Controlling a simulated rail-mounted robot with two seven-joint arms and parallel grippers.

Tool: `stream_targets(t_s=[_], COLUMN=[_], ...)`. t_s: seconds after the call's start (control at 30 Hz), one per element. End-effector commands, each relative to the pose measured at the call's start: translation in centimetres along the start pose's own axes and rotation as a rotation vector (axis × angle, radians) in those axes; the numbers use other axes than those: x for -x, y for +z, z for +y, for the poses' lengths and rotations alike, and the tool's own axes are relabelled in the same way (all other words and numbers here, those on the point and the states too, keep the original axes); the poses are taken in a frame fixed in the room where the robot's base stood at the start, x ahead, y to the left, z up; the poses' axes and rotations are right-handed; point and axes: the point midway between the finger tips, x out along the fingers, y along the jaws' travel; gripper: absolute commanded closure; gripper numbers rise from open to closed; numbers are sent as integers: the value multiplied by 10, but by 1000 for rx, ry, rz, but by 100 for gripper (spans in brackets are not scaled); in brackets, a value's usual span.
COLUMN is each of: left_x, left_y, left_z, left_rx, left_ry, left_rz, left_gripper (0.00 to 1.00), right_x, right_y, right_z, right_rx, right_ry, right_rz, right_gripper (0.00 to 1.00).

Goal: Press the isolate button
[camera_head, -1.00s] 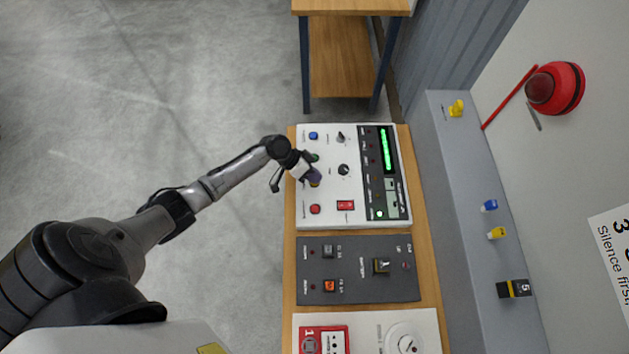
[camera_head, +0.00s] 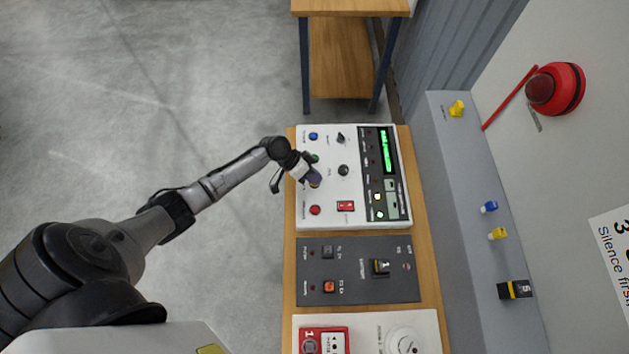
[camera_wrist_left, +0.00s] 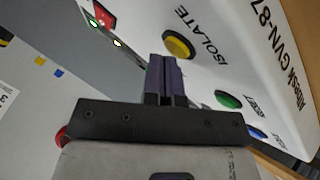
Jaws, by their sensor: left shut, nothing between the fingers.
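The yellow isolate button (camera_wrist_left: 178,45) sits on the white panel next to the printed word ISOLATE in the left wrist view. In the head view only a bit of yellow shows at my fingertips. My left gripper (camera_head: 315,179) is over the white panel (camera_head: 330,222), between the green and red buttons. Its purple fingers (camera_wrist_left: 165,75) are together and empty, with their tips close beside the yellow button in the wrist view; I cannot tell whether they touch it. My right gripper is not in view.
A green button (camera_wrist_left: 228,99) and a blue button (camera_head: 313,136) lie to one side, a red button (camera_head: 315,210) to the other. Knobs, a red switch (camera_head: 346,206) and a green display (camera_head: 387,150) share the panel. A dark panel (camera_head: 340,270) stands below it in the head view.

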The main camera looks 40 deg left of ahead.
Motion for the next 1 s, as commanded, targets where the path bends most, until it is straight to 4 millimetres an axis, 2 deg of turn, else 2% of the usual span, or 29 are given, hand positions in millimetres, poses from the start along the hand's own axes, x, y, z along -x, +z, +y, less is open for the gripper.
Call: stream_targets(t_s=[0.2,0.67,1.0], left_x=[8,10,29], left_y=[-5,-7,-20], left_z=[6,8,21], left_rx=[0,0,-1], left_ry=[0,0,0], left_rz=[-1,0,0], left_gripper=[100,100,100], right_x=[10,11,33], right_y=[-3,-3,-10], right_z=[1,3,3], right_rx=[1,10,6], right_ry=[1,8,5], right_rz=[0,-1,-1], right_gripper=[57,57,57])
